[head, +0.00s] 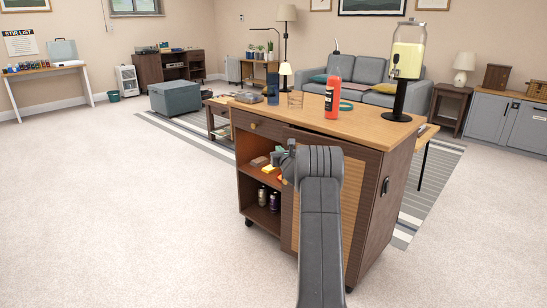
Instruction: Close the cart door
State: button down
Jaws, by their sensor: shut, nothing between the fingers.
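The wooden cart (375,215) stands in front of me with a light top. Its front has an open left compartment with shelves, and a door with a woven tan panel (353,190) on the right side. My arm covers much of that door, so I cannot tell exactly how it sits against the frame. My gripper (283,163) is shut and empty. In the picture it lies at the door's left edge, in front of the shelf opening; contact is unclear.
Cans (268,198) and small boxes (262,161) sit on the cart's shelves. A red bottle (332,98), a glass, a dark blue cup and a drink dispenser (406,60) stand on top. The carpet (130,210) to the left is clear.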

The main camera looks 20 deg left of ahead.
aim_at(286, 147)
jog(key=shift+m+t+h, duration=0.5)
jog(key=shift+m+h, duration=0.2)
jog(key=shift+h, duration=0.2)
jog(key=shift+w+d, duration=0.25)
jog(key=shift+w, duration=0.5)
jog(key=shift+w+d, duration=0.3)
jog(key=shift+w, duration=0.5)
jog(key=shift+w+d, duration=0.25)
jog(key=shift+w, duration=0.5)
jog(key=shift+s, duration=0.15)
